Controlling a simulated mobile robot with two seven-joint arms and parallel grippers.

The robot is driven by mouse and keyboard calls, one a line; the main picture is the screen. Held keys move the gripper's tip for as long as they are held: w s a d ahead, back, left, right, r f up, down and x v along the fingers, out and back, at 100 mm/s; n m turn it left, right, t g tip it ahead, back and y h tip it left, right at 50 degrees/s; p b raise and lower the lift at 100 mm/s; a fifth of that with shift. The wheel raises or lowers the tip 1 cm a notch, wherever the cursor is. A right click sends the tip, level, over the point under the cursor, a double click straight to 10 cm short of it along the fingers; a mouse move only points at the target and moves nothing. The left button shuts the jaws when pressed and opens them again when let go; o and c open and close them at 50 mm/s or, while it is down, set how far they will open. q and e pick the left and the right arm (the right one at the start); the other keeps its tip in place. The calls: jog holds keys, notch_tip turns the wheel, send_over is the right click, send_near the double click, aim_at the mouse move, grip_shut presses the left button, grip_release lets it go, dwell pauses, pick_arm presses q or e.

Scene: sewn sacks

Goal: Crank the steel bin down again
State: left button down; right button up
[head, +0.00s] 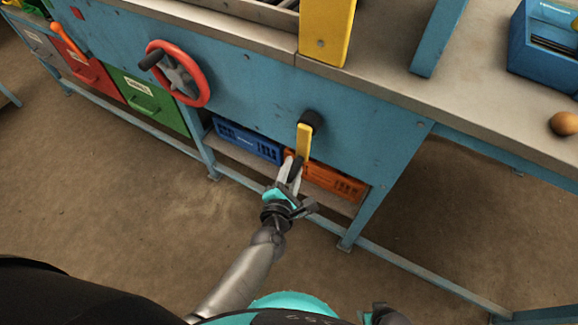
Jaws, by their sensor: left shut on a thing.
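A yellow crank arm (304,142) is mounted by a black hub on the blue front panel of the bench and hangs downward. My left gripper (291,173) is at its lower end, shut on the dark crank grip (296,168), which its fingers partly cover. A grey metal edge of what may be the steel bin (270,13) shows at the top behind the bench edge; most of it is out of frame. A small teal and grey part, apparently of my right gripper, shows at the bottom edge; its fingers cannot be made out.
A red handwheel (204,82) sticks out left of the crank. A blue crate (247,142) and an orange crate (335,182) stand on the low shelf behind my gripper. A yellow post (326,30) rises above. The floor in front is clear.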

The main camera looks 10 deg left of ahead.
pick_arm(q)
jog(key=shift+s+d+f, duration=0.25)
jog(key=shift+s+f, duration=0.05)
jog(key=c, duration=0.9)
grip_release()
jog(key=shift+c, duration=0.2)
jog(key=shift+o, duration=1.4)
jog(key=shift+w+r, duration=0.1)
jog(key=shift+o, duration=0.3)
jog(key=shift+w+a+r, duration=0.1)
jog(key=shift+s+r, duration=0.15)
jog(key=shift+s, duration=0.15)
jog(key=p+v, duration=0.3)
jog(key=v, duration=1.1)
jog(key=shift+s, duration=0.35)
pick_arm(e)
jog(key=s+d, duration=0.3)
jog(key=s, duration=0.2)
jog(key=shift+s+f, duration=0.2)
jog(key=shift+f, duration=0.15)
jog(key=shift+d, duration=0.1)
